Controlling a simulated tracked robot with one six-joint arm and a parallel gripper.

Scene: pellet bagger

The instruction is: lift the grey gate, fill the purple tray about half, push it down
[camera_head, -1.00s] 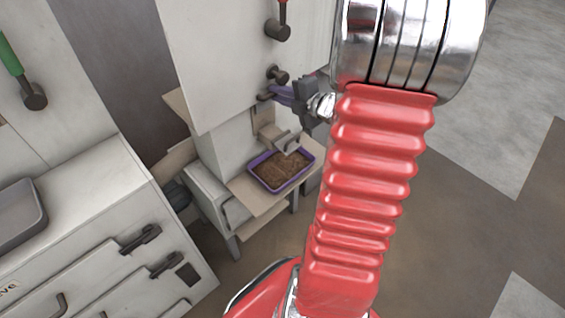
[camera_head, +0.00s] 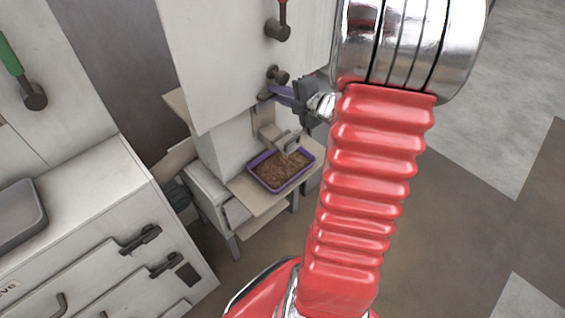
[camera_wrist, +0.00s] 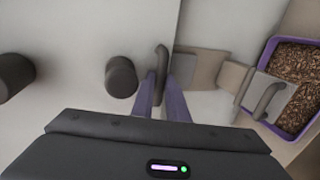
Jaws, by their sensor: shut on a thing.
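The purple tray (camera_head: 262,183) sits on a pale shelf below the chute, with brown pellets across its floor. In the wrist view the tray (camera_wrist: 268,52) is at the right, partly cut off, and its rim stands above the pellets. My gripper (camera_head: 270,93) is at the front of the pale machine, above and left of the tray. In the wrist view its purple fingers are shut on a dark grey upright handle (camera_wrist: 161,58), which I take to be the grey gate's handle.
A dark round knob (camera_wrist: 121,76) stands just left of the handle. A pale chute with a grey looped handle (camera_wrist: 268,101) hangs over the tray's near edge. A red-handled lever (camera_head: 283,12) is above, and a green-handled one (camera_head: 10,55) at far left.

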